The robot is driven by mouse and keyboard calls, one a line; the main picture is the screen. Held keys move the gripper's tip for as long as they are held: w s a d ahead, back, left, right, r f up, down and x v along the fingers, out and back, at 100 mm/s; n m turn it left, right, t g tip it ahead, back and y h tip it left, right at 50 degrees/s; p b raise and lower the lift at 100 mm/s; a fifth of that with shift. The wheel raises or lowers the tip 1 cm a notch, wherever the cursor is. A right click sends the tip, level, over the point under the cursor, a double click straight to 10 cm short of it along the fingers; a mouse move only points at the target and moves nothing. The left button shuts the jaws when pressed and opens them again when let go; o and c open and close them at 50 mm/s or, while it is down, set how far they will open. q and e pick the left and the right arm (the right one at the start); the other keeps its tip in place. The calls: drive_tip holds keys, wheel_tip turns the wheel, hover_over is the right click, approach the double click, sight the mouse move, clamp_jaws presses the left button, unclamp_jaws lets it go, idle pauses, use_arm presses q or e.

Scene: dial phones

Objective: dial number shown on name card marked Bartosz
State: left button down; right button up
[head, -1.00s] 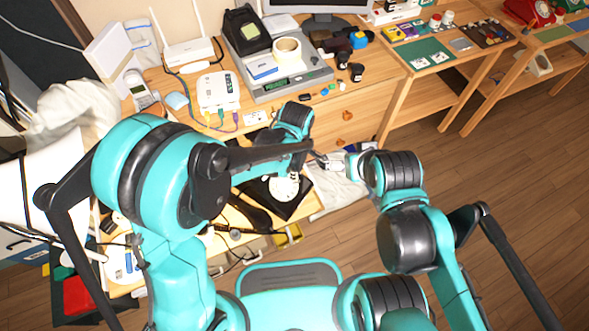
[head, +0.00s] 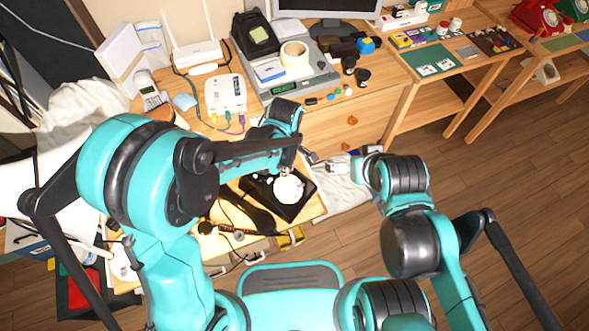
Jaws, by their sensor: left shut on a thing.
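A black phone (head: 298,208) with a white round dial (head: 291,190) sits on the low wooden desk. A long black piece (head: 245,212), perhaps its handset, lies beside it on the left. My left gripper (head: 285,169) points down at the dial's far edge. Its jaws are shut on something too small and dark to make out. My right gripper (head: 336,166) is right of the phone, pointing left; its finger gap is unclear. White cards (head: 436,66) lie on a green mat, with unreadable writing. I cannot tell which card is marked Bartosz.
A red phone (head: 531,16) and a green phone (head: 573,9) stand at the far right. A router (head: 194,57), a white box with cables (head: 225,93) and a tape roll (head: 294,54) crowd the back desk. The floor (head: 500,200) at right is clear.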

use_arm(q)
drive_tip(key=shift+f, duration=0.15)
drive_tip(key=shift+w+a+f+b, duration=0.15)
drive_tip(key=shift+f+b, duration=0.35)
drive_tip(key=shift+b, duration=0.1)
drive_tip(key=shift+w+a+f+b, duration=0.1)
drive_tip(key=shift+a+f+b, duration=0.05)
drive_tip(key=shift+f+b, duration=0.3)
idle(0.6)
idle(0.4)
drive_tip(key=shift+w+d+f, duration=0.1)
drive_tip(key=shift+w+d, duration=0.05)
drive_tip(key=shift+d, duration=0.45)
drive_tip(key=shift+d, duration=0.1)
